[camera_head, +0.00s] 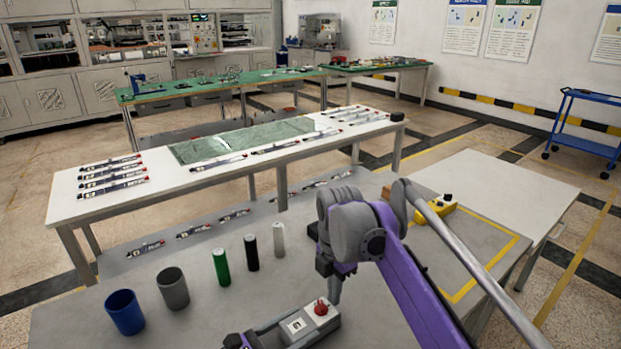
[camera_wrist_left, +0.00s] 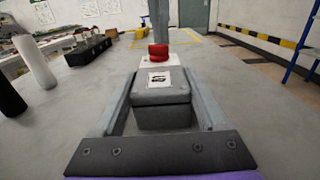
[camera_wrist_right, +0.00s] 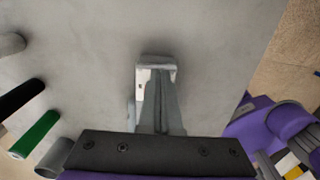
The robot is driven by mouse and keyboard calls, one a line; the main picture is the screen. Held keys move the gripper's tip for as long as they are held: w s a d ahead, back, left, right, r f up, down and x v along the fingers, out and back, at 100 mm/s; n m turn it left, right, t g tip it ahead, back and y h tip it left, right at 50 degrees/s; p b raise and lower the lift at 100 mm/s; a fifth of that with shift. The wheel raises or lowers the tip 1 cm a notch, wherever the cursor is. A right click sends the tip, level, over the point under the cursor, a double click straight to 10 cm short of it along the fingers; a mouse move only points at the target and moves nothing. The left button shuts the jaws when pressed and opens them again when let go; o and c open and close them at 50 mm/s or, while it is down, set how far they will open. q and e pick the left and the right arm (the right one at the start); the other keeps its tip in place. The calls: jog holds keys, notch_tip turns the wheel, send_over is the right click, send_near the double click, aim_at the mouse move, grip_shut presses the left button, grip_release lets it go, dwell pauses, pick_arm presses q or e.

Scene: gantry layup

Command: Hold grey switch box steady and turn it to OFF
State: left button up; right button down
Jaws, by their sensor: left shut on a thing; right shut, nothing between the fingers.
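The grey switch box (camera_head: 298,327) lies on the grey table at the bottom of the head view. Its white end carries a red knob (camera_head: 320,307), and a white label with a dark symbol sits beside it. In the left wrist view, my left gripper (camera_wrist_left: 160,84) is shut on the grey box, one finger along each side. In the head view the left gripper (camera_head: 262,334) shows only partly at the bottom edge. My right gripper (camera_head: 335,297) is shut and empty, pointing down close to the knob. Whether it touches the knob is unclear. In the right wrist view, its fingers hide most of the box.
A blue cup (camera_head: 125,312), a grey cup (camera_head: 173,288) and green (camera_head: 221,267), black (camera_head: 251,252) and white (camera_head: 279,238) cylinders stand left of the box. A yellow box with black buttons (camera_head: 437,206) is at the right, behind my right arm. The table between is clear.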

aim_at(329, 304)
jog(key=shift+s+a, duration=0.25)
jog(key=shift+a, duration=0.3)
dwell(0.9)
jog(key=shift+w+a, duration=0.15)
jog(key=shift+w, duration=0.1)
dwell(0.4)
dwell(0.4)
jog(key=shift+w+d, duration=0.25)
jog(key=shift+r, duration=0.15)
notch_tip(329, 304, up, 6)
jog(key=shift+f, duration=0.15)
